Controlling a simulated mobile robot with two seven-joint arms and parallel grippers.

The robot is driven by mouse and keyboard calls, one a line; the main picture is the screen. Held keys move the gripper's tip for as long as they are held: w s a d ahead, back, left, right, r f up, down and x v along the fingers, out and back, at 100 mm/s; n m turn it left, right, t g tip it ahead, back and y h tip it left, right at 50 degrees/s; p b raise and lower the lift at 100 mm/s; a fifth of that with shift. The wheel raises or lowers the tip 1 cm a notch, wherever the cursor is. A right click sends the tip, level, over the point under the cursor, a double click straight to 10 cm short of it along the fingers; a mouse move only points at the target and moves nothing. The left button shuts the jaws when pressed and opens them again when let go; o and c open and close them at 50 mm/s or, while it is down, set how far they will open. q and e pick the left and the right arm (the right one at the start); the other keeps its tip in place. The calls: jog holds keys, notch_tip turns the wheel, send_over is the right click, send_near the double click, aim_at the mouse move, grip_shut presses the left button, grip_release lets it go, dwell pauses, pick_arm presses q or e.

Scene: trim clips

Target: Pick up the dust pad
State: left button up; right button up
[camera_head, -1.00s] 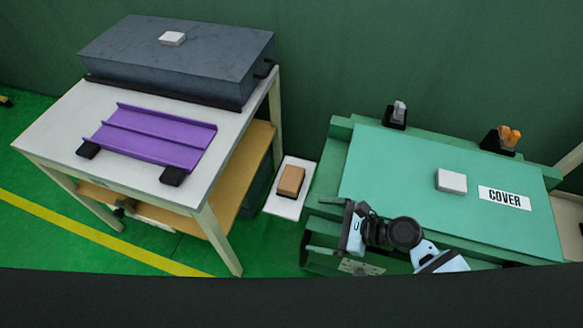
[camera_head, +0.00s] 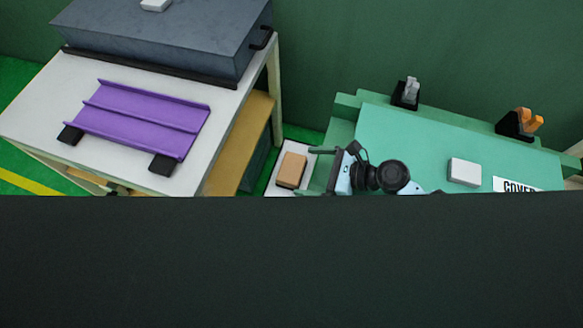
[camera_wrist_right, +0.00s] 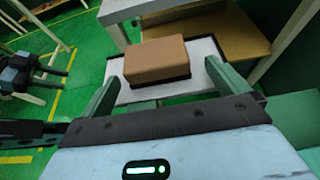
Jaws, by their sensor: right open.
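The dust pad appears to be the tan-brown block (camera_head: 291,170) on a small white stand between the two tables. In the right wrist view the block (camera_wrist_right: 155,59) has a dark base and sits on a white top with a dark rim. My right gripper (camera_head: 324,172) is open at the left edge of the green table, right of the block, pointing toward it. In the right wrist view its fingers (camera_wrist_right: 160,84) are spread at either side of the block's near part; touching cannot be told. A blue-and-black shape at that view's left edge looks like my left gripper (camera_wrist_right: 50,66).
The white stand (camera_wrist_right: 203,82) is low beside a white table (camera_head: 30,120) with a purple ribbed panel (camera_head: 140,118) and a grey case (camera_head: 165,40). The green table (camera_head: 420,135) holds a white block (camera_head: 464,172), a label and two black holders.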

aim_at(298, 169)
jog(key=shift+a, duration=0.45)
jog(key=x, duration=0.3)
jog(key=shift+a+r, duration=0.25)
jog(key=shift+a, duration=0.1)
jog(key=shift+w+a+f, duration=0.1)
jog(key=shift+a+f, duration=0.1)
jog(key=shift+a, duration=0.2)
pick_arm(q)
jog(key=shift+w+r, duration=0.35)
jog(key=shift+w, duration=0.05)
pick_arm(e)
jog(key=c, duration=1)
jog(key=shift+r, duration=0.15)
